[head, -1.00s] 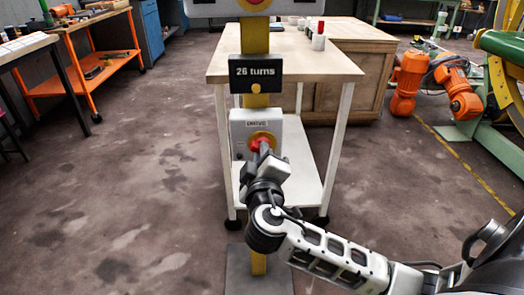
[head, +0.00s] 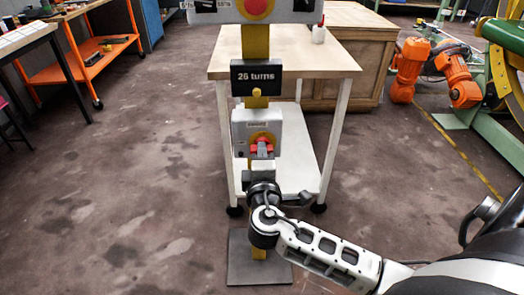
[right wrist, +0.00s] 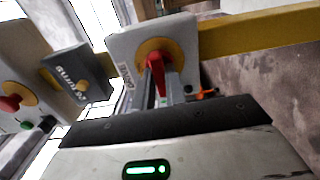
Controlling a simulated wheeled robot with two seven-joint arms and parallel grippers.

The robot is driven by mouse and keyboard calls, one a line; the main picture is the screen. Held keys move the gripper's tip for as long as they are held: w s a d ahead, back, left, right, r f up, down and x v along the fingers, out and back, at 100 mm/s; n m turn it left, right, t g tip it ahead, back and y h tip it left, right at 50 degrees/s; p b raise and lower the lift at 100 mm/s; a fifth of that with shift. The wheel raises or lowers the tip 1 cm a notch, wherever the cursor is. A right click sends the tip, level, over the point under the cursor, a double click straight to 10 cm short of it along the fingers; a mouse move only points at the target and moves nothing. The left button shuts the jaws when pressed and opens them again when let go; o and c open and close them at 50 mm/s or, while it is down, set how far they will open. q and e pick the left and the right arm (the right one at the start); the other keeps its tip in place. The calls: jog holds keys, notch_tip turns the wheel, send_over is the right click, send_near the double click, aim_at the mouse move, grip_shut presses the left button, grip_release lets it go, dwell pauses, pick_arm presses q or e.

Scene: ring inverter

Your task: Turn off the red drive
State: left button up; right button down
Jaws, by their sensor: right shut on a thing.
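A grey-white box (head: 241,125) with a small label, too small to read surely, is mounted on a yellow post. It carries a red handle (head: 271,148) on a yellow disc. In the head view my right gripper (head: 262,149) reaches it from below, with red showing on both sides of the fingers. In the right wrist view the red handle (right wrist: 155,68) sits between the fingertips (right wrist: 160,88), which are shut on it. The fingers partly hide the handle. My left gripper is not in view.
Above the box is a black "26 turns" sign (head: 257,77). Higher up, a larger panel (head: 290,10) has a red knob on a yellow disc (head: 257,8). A white-legged table (head: 340,65) stands behind the post. Orange robot arms (head: 410,70) stand at right.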

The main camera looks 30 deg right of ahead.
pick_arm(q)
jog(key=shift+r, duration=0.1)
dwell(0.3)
pick_arm(e)
jog(key=c, duration=1.4)
grip_release()
jog(key=shift+c, duration=0.2)
jog(key=shift+a, duration=0.1)
